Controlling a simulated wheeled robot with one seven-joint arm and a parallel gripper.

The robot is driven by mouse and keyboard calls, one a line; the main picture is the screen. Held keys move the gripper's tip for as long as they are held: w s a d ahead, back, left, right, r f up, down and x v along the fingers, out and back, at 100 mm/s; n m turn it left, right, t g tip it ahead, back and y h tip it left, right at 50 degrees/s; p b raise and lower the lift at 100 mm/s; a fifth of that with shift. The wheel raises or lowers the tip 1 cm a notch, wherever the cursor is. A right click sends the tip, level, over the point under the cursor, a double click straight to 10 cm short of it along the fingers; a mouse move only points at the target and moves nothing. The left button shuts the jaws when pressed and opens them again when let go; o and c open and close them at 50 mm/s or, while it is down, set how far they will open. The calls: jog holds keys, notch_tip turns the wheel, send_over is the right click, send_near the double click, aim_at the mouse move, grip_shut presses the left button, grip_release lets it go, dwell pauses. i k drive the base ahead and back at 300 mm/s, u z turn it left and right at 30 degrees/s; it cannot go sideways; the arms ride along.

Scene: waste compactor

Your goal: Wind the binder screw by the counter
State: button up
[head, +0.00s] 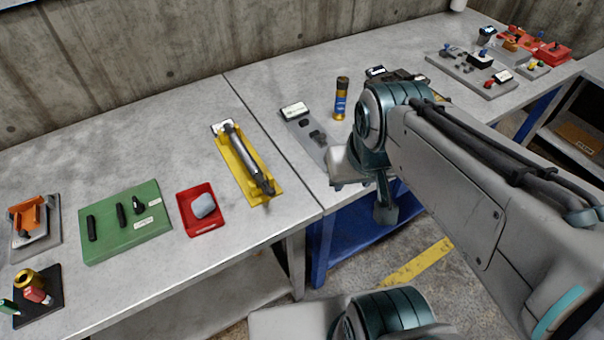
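A grey cylindrical screw-like part (246,158) lies lengthwise on a yellow base plate (267,189) on the left bench; it looks like the binder screw. A small white panel (223,127) sits at its far end; I cannot tell whether it is the counter, and no reading is legible. A dark end piece is at its near end. My gripper (384,212) hangs by the front edge of the right bench, to the right of the yellow plate and apart from it. Its fingers are too unclear to tell open from shut.
Left of the yellow plate are a red tray (206,232) with a grey block, a green panel (112,247) and a black plate (30,317). A grey plate (308,141) and a blue-gold cylinder (341,99) stand on the right bench. My arm covers part of that bench.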

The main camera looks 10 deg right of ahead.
aim_at(254, 171)
jog(key=z, duration=0.45)
jog(key=k, duration=0.9)
jog(key=u, duration=1.1)
jog(key=i, duration=0.45)
